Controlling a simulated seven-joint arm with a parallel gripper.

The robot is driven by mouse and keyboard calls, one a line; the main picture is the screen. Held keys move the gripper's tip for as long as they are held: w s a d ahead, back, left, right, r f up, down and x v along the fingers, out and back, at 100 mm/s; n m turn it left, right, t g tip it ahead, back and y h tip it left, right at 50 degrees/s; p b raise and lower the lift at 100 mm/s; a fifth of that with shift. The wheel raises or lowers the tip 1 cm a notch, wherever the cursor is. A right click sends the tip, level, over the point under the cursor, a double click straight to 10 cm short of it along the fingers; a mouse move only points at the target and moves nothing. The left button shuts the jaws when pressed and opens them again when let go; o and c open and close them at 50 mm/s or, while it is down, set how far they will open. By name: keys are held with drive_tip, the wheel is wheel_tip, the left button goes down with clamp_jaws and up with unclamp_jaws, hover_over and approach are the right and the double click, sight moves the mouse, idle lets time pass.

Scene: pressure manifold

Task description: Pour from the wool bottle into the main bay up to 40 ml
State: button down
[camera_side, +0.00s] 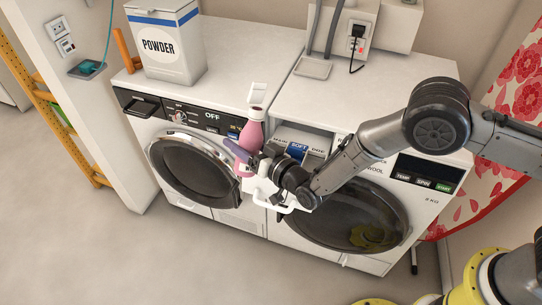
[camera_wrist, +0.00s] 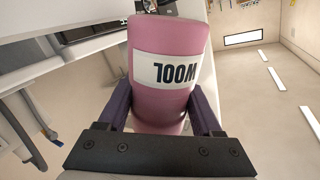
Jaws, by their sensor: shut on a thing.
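The wool bottle (camera_side: 251,135) is pink and stands close to upright in the side view, above the front of the left machine and left of the open drawer. My gripper (camera_side: 245,158) is shut around its body. In the wrist view, the bottle (camera_wrist: 168,105) sits between the two dark purple fingers of my gripper (camera_wrist: 162,108), and its WOOL label reads upside down. The pulled-out drawer (camera_side: 318,134) has bays with markings that include MAIN and a blue SOFT. The main bay (camera_side: 281,141) is at its left; its inside and any liquid level are hidden.
A white POWDER box (camera_side: 165,45) stands on the left machine's top. A red floral curtain (camera_side: 515,85) hangs at right.

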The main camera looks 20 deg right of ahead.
drive_tip(key=shift+f+m, duration=0.4)
drive_tip(key=shift+f, duration=0.05)
drive_tip(key=shift+w+d+f+m+g, duration=0.15)
drive_tip(key=shift+m+g, duration=0.25)
drive_tip(key=shift+m, duration=0.5)
drive_tip(key=shift+s+a+f+m, duration=0.2)
drive_tip(key=shift+a+f+m, duration=0.05)
drive_tip(key=shift+m, duration=0.35)
drive_tip(key=shift+s+a+r+m+g+y, duration=0.2)
drive_tip(key=shift+a+r+m+g+y, duration=0.2)
drive_tip(key=shift+m, duration=0.3)
idle(0.7)
drive_tip(key=shift+s+a+f+m+g+y, duration=0.2)
drive_tip(key=shift+f+m+g, duration=0.1)
drive_tip(key=shift+m, duration=0.3)
drive_tip(key=shift+s+a+f+m+g+y, duration=0.1)
drive_tip(key=shift+a+f+m+g+y, duration=0.15)
drive_tip(key=shift+m, duration=0.35)
idle(3.4)
